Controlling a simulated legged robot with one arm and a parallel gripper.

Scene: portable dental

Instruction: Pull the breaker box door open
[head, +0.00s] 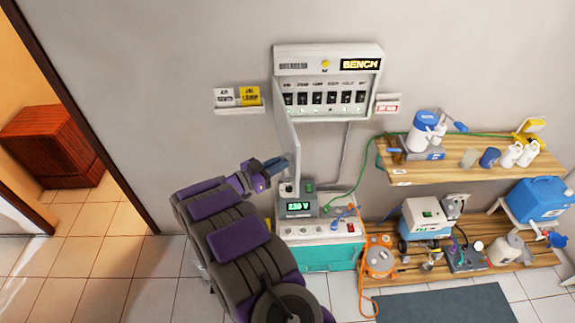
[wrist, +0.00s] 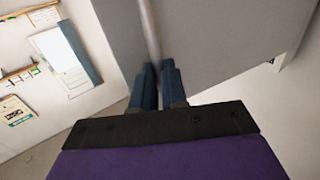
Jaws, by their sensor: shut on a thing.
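The breaker box (head: 328,66) is a pale wall cabinet with a BENCH label and a row of black switches showing. Its door (head: 284,125) is hinged at the left and stands swung out from the wall, so I see it nearly edge-on. My gripper (head: 287,164) is at the lower outer part of the door. In the wrist view, the door's grey face (wrist: 215,45) fills much of the picture. A pale bar, seemingly the door handle (wrist: 149,30), runs down between the blue fingers of my gripper (wrist: 157,68), which are shut on it. The fingertips partly hide the bar.
A teal cabinet (head: 320,257) with a green-lit meter (head: 298,206) stands below the box. Wooden shelves (head: 460,174) with bottles and devices are at the right. A small sign ledge (head: 240,110) is on the wall left of the door. The tiled floor (head: 125,275) at left is clear.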

